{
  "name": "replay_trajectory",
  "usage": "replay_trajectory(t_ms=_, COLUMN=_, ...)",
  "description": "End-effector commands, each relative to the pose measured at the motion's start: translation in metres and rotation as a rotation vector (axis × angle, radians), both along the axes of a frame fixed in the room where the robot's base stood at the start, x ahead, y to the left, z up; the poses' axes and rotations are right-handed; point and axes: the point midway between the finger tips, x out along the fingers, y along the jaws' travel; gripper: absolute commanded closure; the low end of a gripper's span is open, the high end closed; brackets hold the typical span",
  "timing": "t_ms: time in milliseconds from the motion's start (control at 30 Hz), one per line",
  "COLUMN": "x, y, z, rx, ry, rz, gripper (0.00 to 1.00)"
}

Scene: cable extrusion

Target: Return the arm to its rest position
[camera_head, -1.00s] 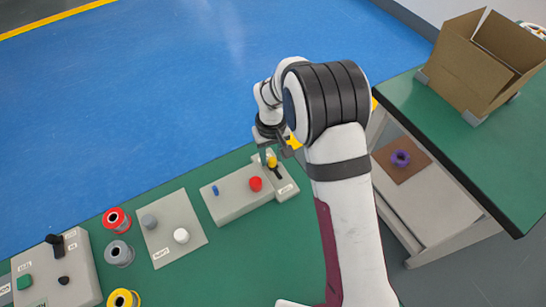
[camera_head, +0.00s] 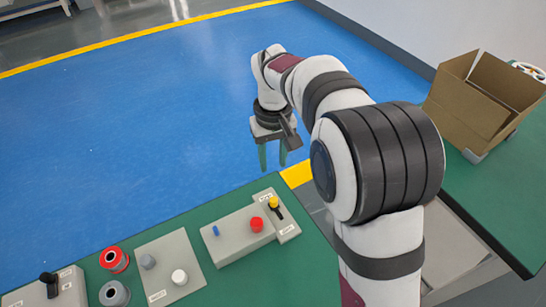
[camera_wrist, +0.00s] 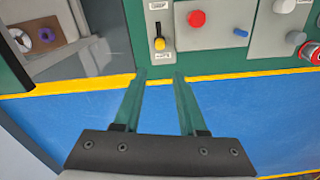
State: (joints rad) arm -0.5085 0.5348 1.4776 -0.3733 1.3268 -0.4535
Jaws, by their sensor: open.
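My gripper (camera_head: 273,155) has two green fingers pointing down, apart, with nothing between them. In the head view it hangs over the blue floor, beyond the far edge of the green table (camera_head: 305,262). In the wrist view my gripper (camera_wrist: 160,80) shows spread fingers, with tips near the table edge and the yellow-knobbed lever panel (camera_wrist: 158,30). The lever panel (camera_head: 287,222) stands on the table, below and apart from the fingers. My arm bends up and over from the lower right.
A grey box with a red button (camera_head: 256,224) adjoins the lever panel. A plate with grey and white knobs (camera_head: 168,265) and red (camera_head: 114,259) and grey spools (camera_head: 114,293) lie left. An open cardboard box (camera_head: 480,105) stands on the right table. Open floor (camera_head: 150,130) lies beyond.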

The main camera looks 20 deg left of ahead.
Motion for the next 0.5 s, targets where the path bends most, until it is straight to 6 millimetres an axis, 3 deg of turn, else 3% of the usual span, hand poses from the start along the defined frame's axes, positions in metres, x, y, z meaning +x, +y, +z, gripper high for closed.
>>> replay_trajectory(t_ms=433, x=-0.0002, y=-0.0001, z=0.0029, rx=0.000, ry=0.000, rz=-0.001, gripper=0.59)
replay_trajectory(t_ms=500, x=-0.0034, y=-0.0081, z=0.0087, rx=0.005, ry=0.001, rz=-0.027, gripper=0.59)
